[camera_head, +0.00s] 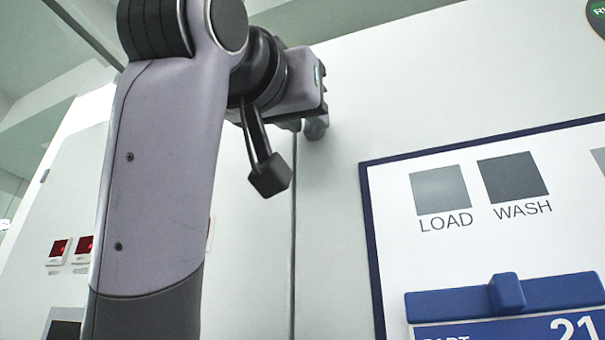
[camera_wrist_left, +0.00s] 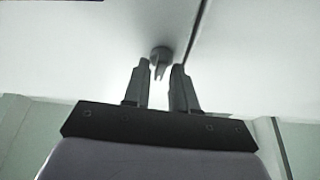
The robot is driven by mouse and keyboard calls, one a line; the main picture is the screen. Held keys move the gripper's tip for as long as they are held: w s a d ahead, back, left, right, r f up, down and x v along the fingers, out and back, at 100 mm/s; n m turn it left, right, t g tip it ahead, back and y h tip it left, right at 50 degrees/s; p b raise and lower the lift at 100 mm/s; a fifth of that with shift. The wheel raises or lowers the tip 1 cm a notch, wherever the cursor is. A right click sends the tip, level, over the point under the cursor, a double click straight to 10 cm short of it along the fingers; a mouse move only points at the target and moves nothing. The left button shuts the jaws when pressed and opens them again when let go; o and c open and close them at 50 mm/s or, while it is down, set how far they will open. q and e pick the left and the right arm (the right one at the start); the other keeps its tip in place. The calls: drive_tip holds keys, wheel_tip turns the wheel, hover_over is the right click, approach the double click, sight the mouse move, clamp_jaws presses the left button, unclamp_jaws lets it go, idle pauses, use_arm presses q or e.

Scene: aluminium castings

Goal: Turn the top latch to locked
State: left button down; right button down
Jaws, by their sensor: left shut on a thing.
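The top latch (camera_wrist_left: 160,53) is a small grey round hub with a short lever, on a pale panel beside a dark seam. It shows in the left wrist view between the fingertips of my left gripper (camera_wrist_left: 162,68). My left gripper is shut on the latch lever. The exact contact is hard to see in the dim picture. In the head view my left gripper (camera_head: 308,95) is up against the white panel near the seam, and its body hides most of the latch. My right gripper is in neither view.
A blue-edged board (camera_head: 372,240) with LOAD and WASH squares is on the white panel at right. A blue holder (camera_head: 450,305) with a raised tab sits at its bottom. Red displays (camera_head: 58,248) are on the wall at left. The panel between gripper and board is clear.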

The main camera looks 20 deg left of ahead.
use_arm(q)
drive_tip(key=shift+a+r+m+g+h+p, duration=0.15)
drive_tip(key=shift+m+g+h, duration=0.6)
drive_tip(key=shift+m, duration=1.55)
drive_tip(key=shift+a+r+m+g+h+p, duration=0.1)
drive_tip(key=shift+m+g+h+p, duration=0.25)
drive_tip(key=shift+m+h, duration=1.35)
drive_tip(key=shift+a+r+m+g+h+p, duration=0.1)
drive_tip(key=shift+m+g+h, duration=0.35)
drive_tip(key=shift+m, duration=2.45)
drive_tip(key=shift+m+g, duration=0.25)
drive_tip(key=shift+m, duration=0.05)
drive_tip(key=c, duration=1.2)
unclamp_jaws()
drive_tip(key=shift+w+d+f, duration=0.1)
